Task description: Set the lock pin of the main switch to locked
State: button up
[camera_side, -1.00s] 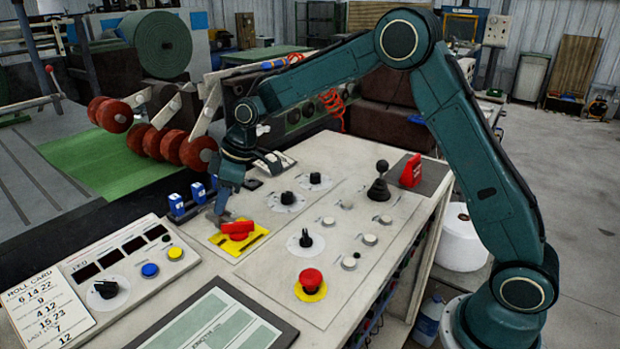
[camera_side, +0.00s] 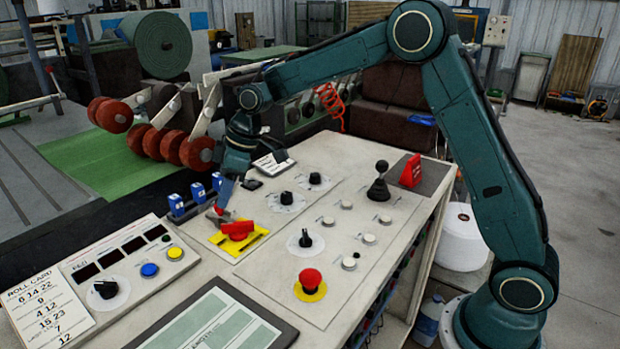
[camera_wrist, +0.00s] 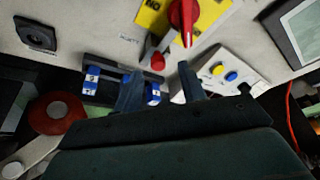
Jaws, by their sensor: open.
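The main switch is a red rotary handle (camera_side: 238,230) on a yellow plate (camera_side: 257,243) at the panel's left; the handle also shows in the wrist view (camera_wrist: 184,20). A small red-tipped lock pin (camera_wrist: 157,62) on a grey stem sits at the plate's edge. In the side view a bit of red beside the handle, by my fingers, appears to be its tip. My gripper (camera_wrist: 158,75) is open, its two fingers on either side of the red tip in the wrist view, with no clear contact. In the side view my gripper (camera_side: 222,203) hangs just behind the switch.
Blue toggles (camera_side: 198,192) stand close to the left of my gripper. Black rotary knobs (camera_side: 287,198), a red mushroom button (camera_side: 310,279) and a black lever (camera_side: 379,182) stand on the panel. A screen (camera_side: 215,325) lies at the front.

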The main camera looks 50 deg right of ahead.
jog(key=v, duration=1.1)
jog(key=shift+s, duration=0.1)
jog(key=s+d+r+m+t+h, duration=0.1)
jog(key=s+r+m, duration=0.15)
jog(key=s, duration=0.55)
jog(key=s+r+m, duration=0.2)
jog(key=s+r, duration=0.1)
jog(key=s, duration=0.6)
jog(key=s+d+f+m+h, duration=0.1)
jog(key=s+d+f+m, duration=0.1)
jog(key=s, duration=0.6)
jog(key=s+d+f+m+t+h, duration=0.1)
jog(key=s+f, duration=0.3)
jog(key=s, duration=0.4)
jog(key=shift+s+d+m, duration=0.15)
jog(key=shift+d+m, duration=0.2)
jog(key=shift+m, duration=0.4)
